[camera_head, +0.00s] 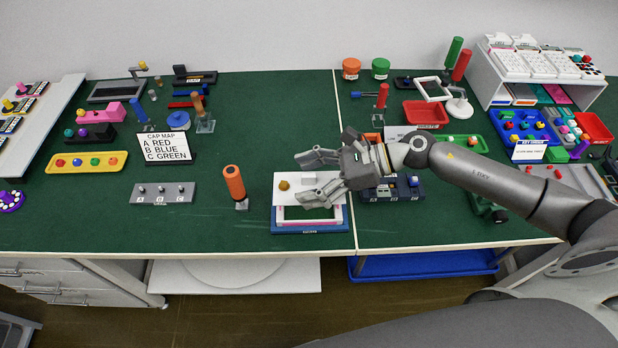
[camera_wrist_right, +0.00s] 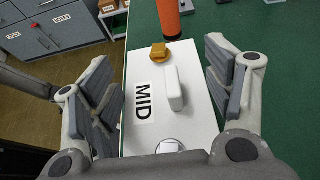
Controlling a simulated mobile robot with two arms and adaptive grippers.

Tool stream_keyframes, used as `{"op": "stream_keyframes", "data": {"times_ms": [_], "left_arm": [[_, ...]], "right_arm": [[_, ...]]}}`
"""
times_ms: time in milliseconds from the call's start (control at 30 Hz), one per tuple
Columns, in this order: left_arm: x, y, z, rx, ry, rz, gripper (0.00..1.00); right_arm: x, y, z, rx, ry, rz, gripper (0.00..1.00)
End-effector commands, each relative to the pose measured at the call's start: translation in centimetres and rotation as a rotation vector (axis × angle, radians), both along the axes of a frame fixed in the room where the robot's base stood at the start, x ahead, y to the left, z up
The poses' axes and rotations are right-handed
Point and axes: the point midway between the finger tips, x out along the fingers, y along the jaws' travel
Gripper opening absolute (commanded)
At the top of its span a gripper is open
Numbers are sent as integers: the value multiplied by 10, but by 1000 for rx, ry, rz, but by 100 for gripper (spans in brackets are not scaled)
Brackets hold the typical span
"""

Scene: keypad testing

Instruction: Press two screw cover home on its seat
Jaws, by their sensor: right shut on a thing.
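The two screw cover (camera_head: 296,180) is a white plate marked MID. In the wrist view the cover (camera_wrist_right: 145,75) has a raised white handle bar, an orange-gold screw head (camera_wrist_right: 159,51) and a pale screw (camera_wrist_right: 170,146). It lies over the back part of its seat (camera_head: 310,228), a blue base with pink and white layers and a front opening. I cannot tell whether it sits flush. My right gripper (camera_head: 319,175) is shut on the cover, one finger along each side of it; it also shows in the wrist view (camera_wrist_right: 165,88). My left gripper is out of view.
An orange-handled tool (camera_head: 234,182) stands just left of the seat. A dark block (camera_head: 395,189) is close on the right. A grey A-B-C panel (camera_head: 163,193) lies further left. Bare green table (camera_head: 225,95) is at the back.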

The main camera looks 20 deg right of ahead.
Motion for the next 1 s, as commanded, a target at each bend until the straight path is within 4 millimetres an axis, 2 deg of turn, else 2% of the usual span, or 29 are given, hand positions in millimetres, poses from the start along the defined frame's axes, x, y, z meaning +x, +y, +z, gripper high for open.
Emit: {"op": "stream_keyframes", "data": {"times_ms": [33,500,1000], "left_arm": [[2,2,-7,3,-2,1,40],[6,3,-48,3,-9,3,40],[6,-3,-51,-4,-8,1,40]], "right_arm": [[0,0,-8,0,1,0,50],[0,0,-50,1,0,0,50],[0,0,-54,1,1,0,50]]}}
